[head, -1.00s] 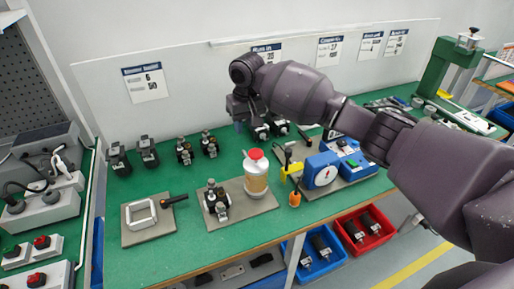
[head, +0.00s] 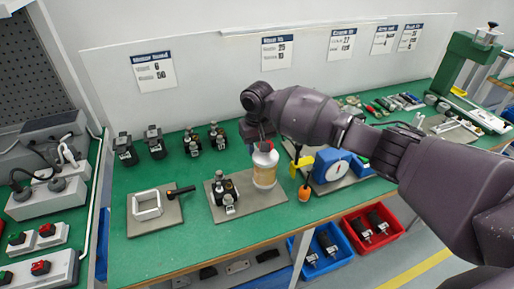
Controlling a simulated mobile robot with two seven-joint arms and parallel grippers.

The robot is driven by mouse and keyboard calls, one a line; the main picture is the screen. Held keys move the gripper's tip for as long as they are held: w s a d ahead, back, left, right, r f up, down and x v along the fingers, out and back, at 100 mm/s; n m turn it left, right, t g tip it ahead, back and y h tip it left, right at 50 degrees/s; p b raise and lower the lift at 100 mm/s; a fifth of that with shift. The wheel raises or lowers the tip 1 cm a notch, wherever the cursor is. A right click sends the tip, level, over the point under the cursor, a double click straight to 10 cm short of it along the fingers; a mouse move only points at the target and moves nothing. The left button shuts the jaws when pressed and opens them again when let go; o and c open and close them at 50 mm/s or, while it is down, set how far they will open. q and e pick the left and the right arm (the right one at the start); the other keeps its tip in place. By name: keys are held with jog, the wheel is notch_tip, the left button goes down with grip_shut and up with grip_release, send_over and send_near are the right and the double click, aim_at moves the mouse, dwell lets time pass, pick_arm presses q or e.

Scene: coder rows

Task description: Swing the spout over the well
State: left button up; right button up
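A pale bottle with an orange-brown label (head: 265,170) and a red top stands on a grey plate (head: 262,203) on the green bench. My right gripper (head: 262,138) points down right at the bottle's top and partly hides it. I cannot tell whether it touches the top, or whether its fingers are open or shut. A black and silver fixture (head: 222,190) stands on the same plate, left of the bottle. I cannot clearly make out a spout or a well. My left gripper is not in view.
A grey plate with a pale square frame (head: 146,205) lies to the left. A blue dial device (head: 328,167), a yellow piece (head: 323,158) and an orange piece (head: 304,193) are right of the bottle. Several dark fixtures (head: 154,142) stand behind. Blue and red bins (head: 370,228) sit below.

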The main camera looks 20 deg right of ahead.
jog(key=shift+f, duration=0.25)
jog(key=shift+c, duration=0.7)
grip_shut()
